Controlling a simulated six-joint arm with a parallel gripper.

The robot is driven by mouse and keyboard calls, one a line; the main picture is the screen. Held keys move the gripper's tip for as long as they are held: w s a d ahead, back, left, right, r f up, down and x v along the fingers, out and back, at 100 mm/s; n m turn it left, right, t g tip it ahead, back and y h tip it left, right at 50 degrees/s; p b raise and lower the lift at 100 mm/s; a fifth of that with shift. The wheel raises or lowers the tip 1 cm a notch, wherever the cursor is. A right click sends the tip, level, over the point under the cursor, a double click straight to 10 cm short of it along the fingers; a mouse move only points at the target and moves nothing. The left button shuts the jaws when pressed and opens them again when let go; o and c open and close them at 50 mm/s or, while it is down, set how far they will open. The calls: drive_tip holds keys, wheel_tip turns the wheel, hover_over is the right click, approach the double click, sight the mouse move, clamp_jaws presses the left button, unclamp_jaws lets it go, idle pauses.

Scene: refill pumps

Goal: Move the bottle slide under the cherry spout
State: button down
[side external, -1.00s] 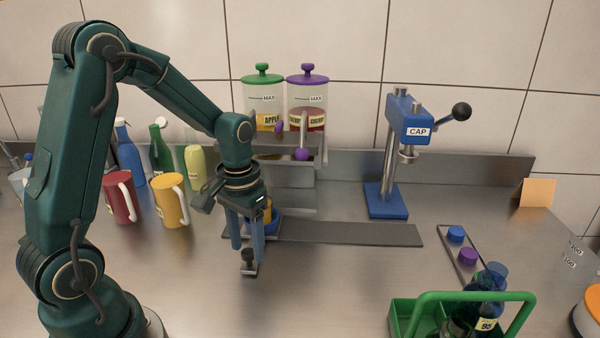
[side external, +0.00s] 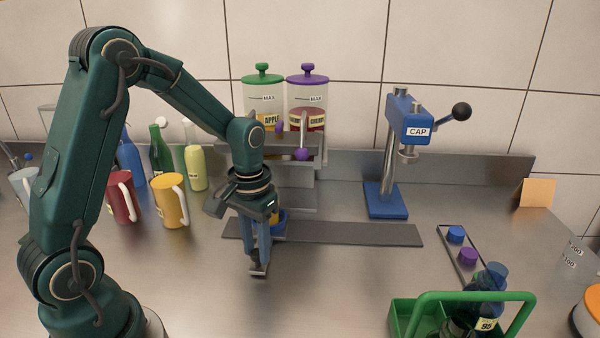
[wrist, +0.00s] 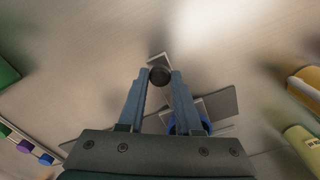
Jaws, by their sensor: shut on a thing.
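The bottle slide's blue ring holder (side external: 282,222) sits toward the left end of the dark rail (side external: 350,234), with a yellow-labelled thing partly showing in it behind my gripper. My gripper (side external: 258,262) is shut on the slide's black knob (wrist: 160,75), at the front of its handle; the fingers hold it from both sides in the wrist view. The ring also shows there (wrist: 190,126), partly hidden by a finger. The cherry dispenser (side external: 308,98) has a purple lid and a lever with a purple knob (side external: 302,154). It stands behind the rail; its spout outlet is hard to make out.
The green-lidded apple dispenser (side external: 263,98) is left of the cherry one. A blue CAP press (side external: 386,200) stands behind the rail's right end. Mugs and bottles are at the left, a green carrier (side external: 405,315) front right. The rail is clear to the right.

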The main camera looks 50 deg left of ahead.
drive_tip(key=shift+w+d, duration=2.8)
drive_tip(key=shift+w, duration=0.05)
drive_tip(key=c, duration=0.5)
unclamp_jaws()
drive_tip(key=shift+r, duration=2.6)
